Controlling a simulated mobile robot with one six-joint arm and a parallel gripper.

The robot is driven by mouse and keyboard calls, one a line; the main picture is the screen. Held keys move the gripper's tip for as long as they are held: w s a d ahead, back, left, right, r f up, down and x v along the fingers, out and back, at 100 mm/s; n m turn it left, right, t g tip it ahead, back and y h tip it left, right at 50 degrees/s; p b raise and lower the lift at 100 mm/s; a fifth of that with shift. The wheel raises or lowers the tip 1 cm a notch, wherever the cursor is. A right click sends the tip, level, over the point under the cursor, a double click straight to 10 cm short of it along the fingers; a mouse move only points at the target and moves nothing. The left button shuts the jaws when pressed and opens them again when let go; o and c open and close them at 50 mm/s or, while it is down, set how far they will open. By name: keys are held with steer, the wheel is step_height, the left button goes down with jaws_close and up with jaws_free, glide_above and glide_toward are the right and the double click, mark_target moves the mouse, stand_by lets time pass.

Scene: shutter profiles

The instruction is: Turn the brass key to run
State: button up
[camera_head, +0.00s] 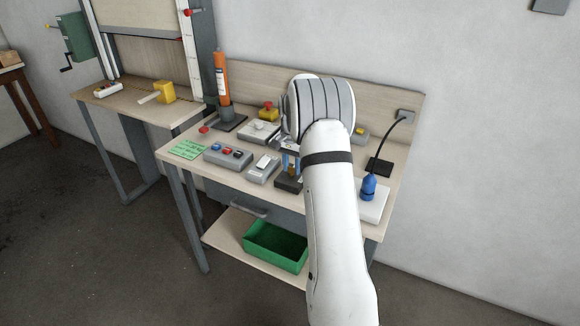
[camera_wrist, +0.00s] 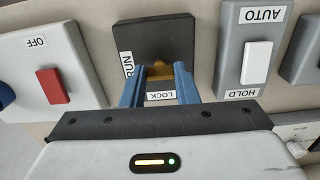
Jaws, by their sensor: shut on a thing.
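The brass key (camera_wrist: 160,95) sits in a dark switch block (camera_wrist: 172,42) in the wrist view. The block carries a RUN label (camera_wrist: 127,65) at its left edge and a LOCK label (camera_wrist: 160,105) at its near edge. My gripper (camera_wrist: 159,78) has its two blue fingers on either side of the key and is shut on it. Which label the key points at is hard to tell, as the fingers cover part of it. In the head view the block (camera_head: 288,184) is partly hidden by my arm.
A grey box with a white AUTO/HOLD rocker (camera_wrist: 256,62) is close on the right of the fingers. A grey box with a red OFF switch (camera_wrist: 53,86) is on the left.

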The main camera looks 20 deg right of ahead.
mark_target(292, 168)
steer(key=shift+s+f, duration=0.1)
steer(key=shift+c, duration=0.2)
steer(key=o, duration=1)
steer(key=shift+r, duration=0.45)
step_height(292, 168, up, 7)
steer(key=shift+r+b, duration=0.1)
steer(key=shift+b, duration=0.3)
